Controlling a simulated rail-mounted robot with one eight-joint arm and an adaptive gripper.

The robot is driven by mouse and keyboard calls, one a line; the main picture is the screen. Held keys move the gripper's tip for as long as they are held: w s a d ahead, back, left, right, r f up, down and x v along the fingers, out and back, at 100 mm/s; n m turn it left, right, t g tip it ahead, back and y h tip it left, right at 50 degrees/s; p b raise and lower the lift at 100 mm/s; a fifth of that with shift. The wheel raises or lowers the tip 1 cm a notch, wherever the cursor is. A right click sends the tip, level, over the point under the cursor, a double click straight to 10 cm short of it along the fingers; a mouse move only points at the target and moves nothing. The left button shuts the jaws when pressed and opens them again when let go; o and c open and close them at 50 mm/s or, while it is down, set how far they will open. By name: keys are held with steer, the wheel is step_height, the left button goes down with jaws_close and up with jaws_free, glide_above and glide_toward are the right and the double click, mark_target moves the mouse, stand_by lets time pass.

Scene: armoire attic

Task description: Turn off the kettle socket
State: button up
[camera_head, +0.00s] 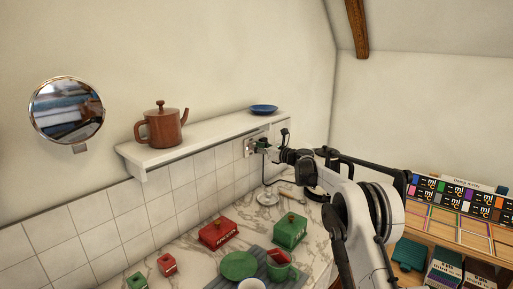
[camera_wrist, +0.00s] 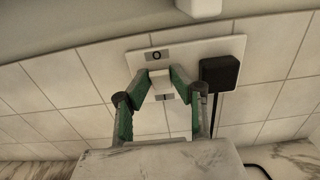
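The socket (camera_head: 250,146) is on the tiled wall under the right end of the shelf. In the wrist view its white plate (camera_wrist: 205,50) has a black plug (camera_wrist: 219,71) on the right with a cord hanging down. Left of the plug is a white rocker switch (camera_wrist: 160,77), marked O above and I below. My gripper (camera_head: 262,147) is at the socket. In the wrist view the green fingertips of my gripper (camera_wrist: 161,80) are apart, one on each side of the switch. I cannot tell whether they touch it.
A white shelf (camera_head: 190,143) above the socket holds a brown teapot (camera_head: 162,126) and a blue dish (camera_head: 263,109). The marble counter below holds a red box (camera_head: 217,233), a green box (camera_head: 290,231) and a green plate (camera_head: 239,265). A round mirror (camera_head: 67,110) hangs at left.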

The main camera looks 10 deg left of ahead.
steer(key=shift+a+r+g+h, duration=0.15)
steer(key=shift+g+h, duration=0.25)
steer(key=shift+h, duration=0.2)
jaws_close()
steer(key=o, duration=0.9)
jaws_free()
steer(key=shift+o, duration=0.2)
steer(key=shift+d, duration=0.2)
steer(key=v, duration=1.1)
steer(key=shift+s+d, duration=0.25)
